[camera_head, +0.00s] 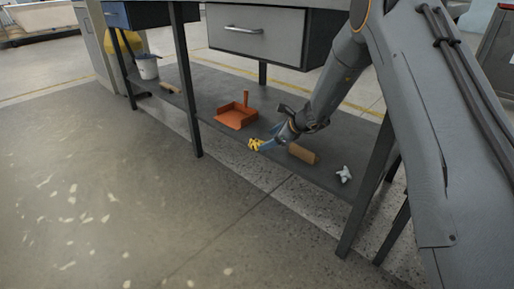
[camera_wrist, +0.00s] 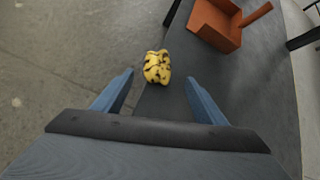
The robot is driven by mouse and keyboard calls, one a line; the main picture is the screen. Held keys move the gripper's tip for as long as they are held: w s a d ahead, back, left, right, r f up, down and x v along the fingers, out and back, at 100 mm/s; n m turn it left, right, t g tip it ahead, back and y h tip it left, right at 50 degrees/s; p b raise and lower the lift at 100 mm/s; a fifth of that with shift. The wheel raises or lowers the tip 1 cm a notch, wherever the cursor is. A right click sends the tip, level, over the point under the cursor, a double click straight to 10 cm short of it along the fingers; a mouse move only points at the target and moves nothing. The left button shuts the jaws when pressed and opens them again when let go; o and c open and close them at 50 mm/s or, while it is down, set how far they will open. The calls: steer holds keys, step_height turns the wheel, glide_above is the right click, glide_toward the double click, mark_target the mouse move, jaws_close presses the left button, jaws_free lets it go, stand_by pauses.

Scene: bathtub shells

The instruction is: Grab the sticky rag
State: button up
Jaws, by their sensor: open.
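A crumpled yellow rag (camera_wrist: 157,66) with dark brown spots lies at the edge of the low grey shelf, just beyond and between my fingertips in the wrist view. It also shows in the head view (camera_head: 255,145) at the shelf's front edge. My gripper (camera_wrist: 159,77) has its two blue fingers spread apart with nothing held between them. In the head view my gripper (camera_head: 266,143) is low over the shelf, right beside the rag. I cannot tell whether the fingertips touch it.
An orange dustpan (camera_head: 237,116) lies behind the rag on the shelf (camera_head: 215,98). A brown cylinder (camera_head: 302,153) and a white crumpled thing (camera_head: 344,174) lie to the right. A dark table leg (camera_head: 188,100) stands left. The floor in front is open.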

mark_target(261, 143)
steer(key=shift+b+x, duration=1.75)
steer(key=shift+x, duration=1.25)
steer(key=shift+s, duration=0.2)
steer(key=shift+c, duration=0.2)
steer(key=c, duration=1.1)
